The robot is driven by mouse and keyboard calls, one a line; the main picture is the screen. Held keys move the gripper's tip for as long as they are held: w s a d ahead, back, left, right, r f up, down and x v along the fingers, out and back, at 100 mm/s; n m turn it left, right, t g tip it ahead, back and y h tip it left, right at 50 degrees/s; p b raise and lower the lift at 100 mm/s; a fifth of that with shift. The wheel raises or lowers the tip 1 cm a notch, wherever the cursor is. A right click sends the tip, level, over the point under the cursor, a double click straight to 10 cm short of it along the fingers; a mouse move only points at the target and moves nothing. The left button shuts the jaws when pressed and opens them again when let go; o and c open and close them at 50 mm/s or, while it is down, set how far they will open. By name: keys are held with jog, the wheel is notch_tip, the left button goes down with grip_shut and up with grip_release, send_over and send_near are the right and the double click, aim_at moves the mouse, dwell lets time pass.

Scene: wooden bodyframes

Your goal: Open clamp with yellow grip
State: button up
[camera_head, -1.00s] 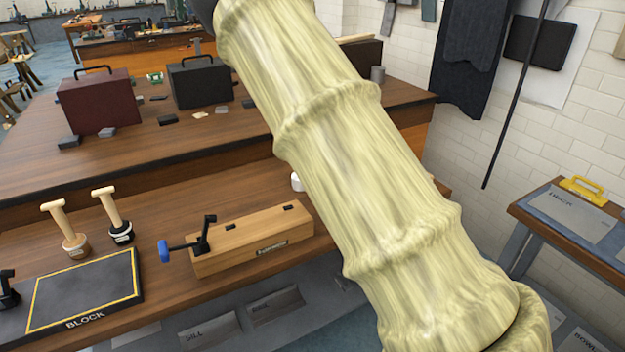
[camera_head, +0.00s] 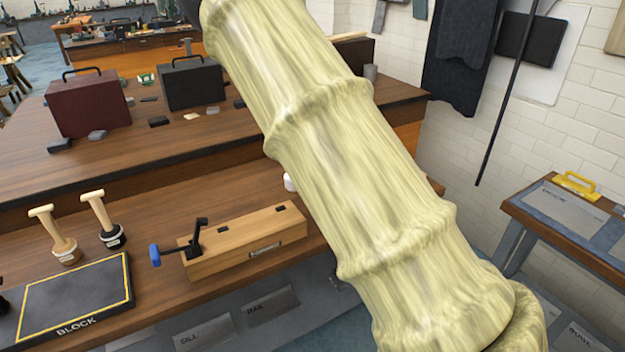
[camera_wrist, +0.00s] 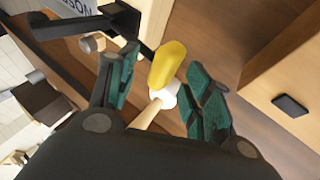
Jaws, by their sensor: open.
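The yellow grip (camera_wrist: 168,63) shows in the wrist view between the two teal-padded fingers of my gripper (camera_wrist: 163,88). My gripper is open, with a finger on either side of the grip; I cannot tell whether either one touches it. A black clamp arm (camera_wrist: 75,26) and a dark rod lie just up and left of the grip. A wooden block (camera_wrist: 285,72) fills the right side of the wrist view. In the head view my pale, sleeved arm hides my gripper and the yellow-grip clamp.
A clamp with a blue grip (camera_head: 155,255) sits on a wooden block (camera_head: 245,243) on the bench. Two wooden-handled tools (camera_head: 103,220) stand behind a black BLOCK mat (camera_head: 75,300). In the wrist view, a white round piece (camera_wrist: 165,93) and a wooden shaft lie below the grip.

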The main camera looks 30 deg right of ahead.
jog(key=v, duration=1.1)
jog(key=shift+a, duration=0.2)
jog(key=shift+c, duration=0.2)
